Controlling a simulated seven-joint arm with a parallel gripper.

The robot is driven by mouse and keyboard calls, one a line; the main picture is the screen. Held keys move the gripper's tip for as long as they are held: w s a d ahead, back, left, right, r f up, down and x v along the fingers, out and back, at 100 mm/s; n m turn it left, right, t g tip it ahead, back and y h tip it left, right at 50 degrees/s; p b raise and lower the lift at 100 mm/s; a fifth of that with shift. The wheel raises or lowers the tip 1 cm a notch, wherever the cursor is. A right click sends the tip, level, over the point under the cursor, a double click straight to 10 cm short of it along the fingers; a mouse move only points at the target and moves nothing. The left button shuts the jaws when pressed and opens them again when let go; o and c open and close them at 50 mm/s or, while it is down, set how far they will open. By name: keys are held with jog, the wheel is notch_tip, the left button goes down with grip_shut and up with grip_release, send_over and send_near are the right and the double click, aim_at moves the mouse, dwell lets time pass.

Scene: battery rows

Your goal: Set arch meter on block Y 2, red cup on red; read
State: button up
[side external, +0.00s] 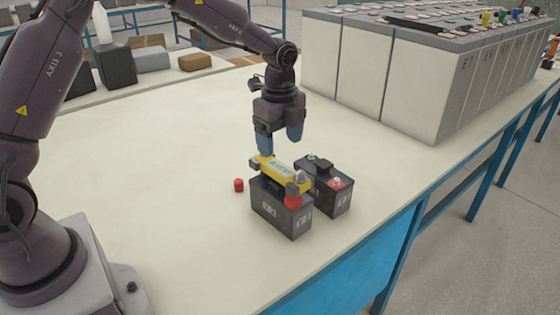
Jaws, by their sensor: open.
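The arch meter (283,174) is a yellow bar with a small display. It rests across the top of the front black battery block (281,211), whose pale label is too small to read surely. The red cup (292,201) shows at the meter's near right end, low against the block's top; the terminal under it is hidden. My gripper (280,147) is above the meter with its two blue fingers apart, and nothing is between them. A gap shows between the fingertips and most of the meter; the left fingertip is close to its far end.
A second black block (327,189) stands close behind on the right, with a red-ringed terminal (336,183). A loose red cap (239,185) lies left on the pale bench (160,210). Tall grey battery cells (410,85) stand at the back right.

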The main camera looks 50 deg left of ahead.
aim_at(280, 167)
jog(key=shift+r, duration=1.7)
jog(key=s+r+n+t, duration=0.2)
jog(key=s+r+n, duration=0.2)
jog(key=s, duration=0.4)
jog(key=s+d+r+n+t, duration=0.1)
jog(key=s+r+n, duration=0.2)
jog(key=s+n, duration=0.4)
jog(key=s+r+n+t, duration=0.2)
jog(key=s+r+n, duration=0.2)
jog(key=s, duration=0.6)
jog(key=shift+s+d+r+n+t, duration=0.2)
jog(key=shift+s+r+n+t, duration=0.15)
jog(key=shift+n, duration=0.65)
